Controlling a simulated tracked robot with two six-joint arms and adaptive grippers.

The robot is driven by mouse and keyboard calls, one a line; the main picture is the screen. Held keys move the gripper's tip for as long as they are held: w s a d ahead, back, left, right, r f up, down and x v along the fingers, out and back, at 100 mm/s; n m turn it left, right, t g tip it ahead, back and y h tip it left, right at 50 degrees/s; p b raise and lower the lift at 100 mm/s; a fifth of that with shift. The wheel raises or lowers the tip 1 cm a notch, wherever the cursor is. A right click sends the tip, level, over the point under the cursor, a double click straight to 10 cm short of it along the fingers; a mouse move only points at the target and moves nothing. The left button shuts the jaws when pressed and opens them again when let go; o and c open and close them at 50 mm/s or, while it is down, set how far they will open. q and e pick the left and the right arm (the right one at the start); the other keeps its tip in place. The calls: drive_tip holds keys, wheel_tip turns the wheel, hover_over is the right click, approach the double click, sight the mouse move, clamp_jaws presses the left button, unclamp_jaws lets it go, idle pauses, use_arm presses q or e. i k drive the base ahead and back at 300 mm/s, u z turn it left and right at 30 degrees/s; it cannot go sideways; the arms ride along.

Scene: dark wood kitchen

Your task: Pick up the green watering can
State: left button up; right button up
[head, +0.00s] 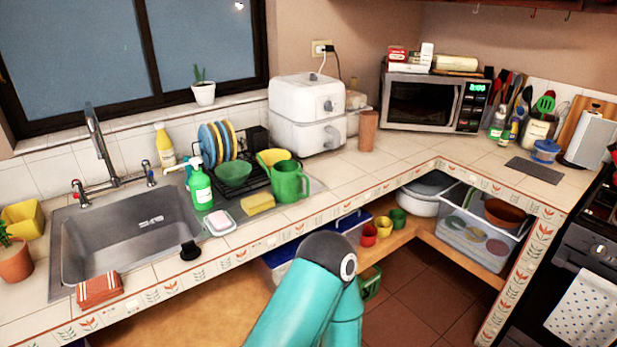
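Nothing covers the can. A bent teal link of my own arm shows at the bottom centre, below the can in the picture. Neither gripper is in view.
A white appliance (307,113) stands behind the can, and a brown cup (368,131) stands to its right. The sink (130,236) and a green spray bottle (200,186) are to its left. The counter (352,172) right of the can is clear.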

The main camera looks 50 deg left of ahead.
sight(287, 176)
drive_tip(key=u, duration=0.6)
drive_tip(key=k, duration=1.3)
drive_tip(key=u, duration=1.1)
drive_tip(key=i, duration=1.2)
drive_tip(key=z, duration=0.1)
